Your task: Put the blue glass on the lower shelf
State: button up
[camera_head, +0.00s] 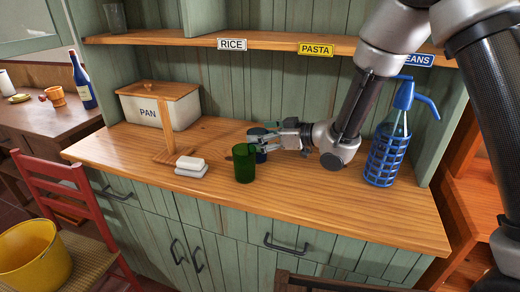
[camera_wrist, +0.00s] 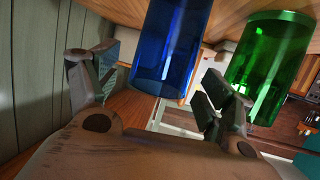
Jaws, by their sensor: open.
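The blue glass (camera_head: 261,154) stands on the wooden counter (camera_head: 330,205), partly hidden by my gripper and the green glass. In the wrist view the blue glass (camera_wrist: 172,50) is upright relative to its neighbour and lies between my two fingers. My gripper (camera_head: 270,134) is open, reaching in from the right, low over the counter. In the wrist view its fingers (camera_wrist: 153,90) are spread on either side of the blue glass, with gaps visible. The shelf (camera_head: 270,41) labelled RICE, PASTA and BEANS runs above the counter.
A green glass (camera_head: 244,164) stands close in front of the blue one, beside a finger. A blue siphon bottle (camera_head: 387,150) stands right of my arm. A clear glass (camera_head: 115,17) sits on the shelf.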

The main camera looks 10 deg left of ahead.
jog(key=shift+x, duration=0.85)
jog(key=shift+a+r, duration=0.1)
jog(key=c, duration=1.3)
